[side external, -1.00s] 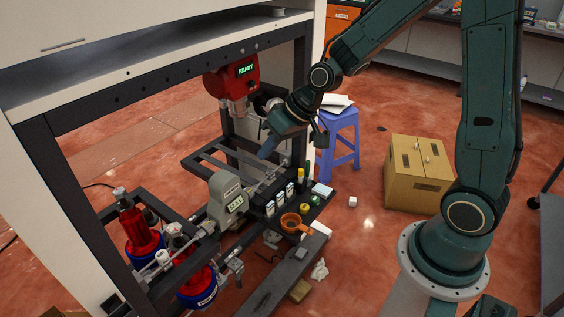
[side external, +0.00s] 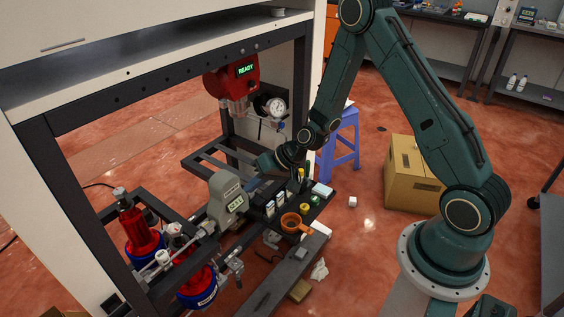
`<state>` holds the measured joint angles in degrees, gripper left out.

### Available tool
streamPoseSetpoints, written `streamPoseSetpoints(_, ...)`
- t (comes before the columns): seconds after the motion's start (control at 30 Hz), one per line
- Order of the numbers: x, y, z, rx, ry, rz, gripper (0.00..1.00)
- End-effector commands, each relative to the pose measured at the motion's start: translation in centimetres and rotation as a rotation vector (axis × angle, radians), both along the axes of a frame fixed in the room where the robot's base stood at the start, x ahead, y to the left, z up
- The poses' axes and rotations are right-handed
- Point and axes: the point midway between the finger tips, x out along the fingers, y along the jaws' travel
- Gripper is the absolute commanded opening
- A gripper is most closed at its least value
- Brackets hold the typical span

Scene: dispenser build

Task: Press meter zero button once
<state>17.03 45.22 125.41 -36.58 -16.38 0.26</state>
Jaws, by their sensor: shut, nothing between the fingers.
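The meter (side external: 229,197) is a grey, round-topped unit with a small display on its face, standing at the middle of the rig. Its zero button is too small to make out. My gripper (side external: 252,183) is shut and empty. It points down and left, with its tip close to the right side of the meter. I cannot tell whether the tip touches the meter.
A red unit (side external: 231,78) with a green READY display hangs above, beside a round gauge (side external: 275,108). Red-and-blue canisters (side external: 198,284) stand front left.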

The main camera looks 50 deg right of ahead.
Motion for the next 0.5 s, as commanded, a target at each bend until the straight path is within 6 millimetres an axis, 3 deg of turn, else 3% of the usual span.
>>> streamPoseSetpoints(0.5,-0.1,-1.5,-9.1,0.144,0.021,-0.202,0.0)
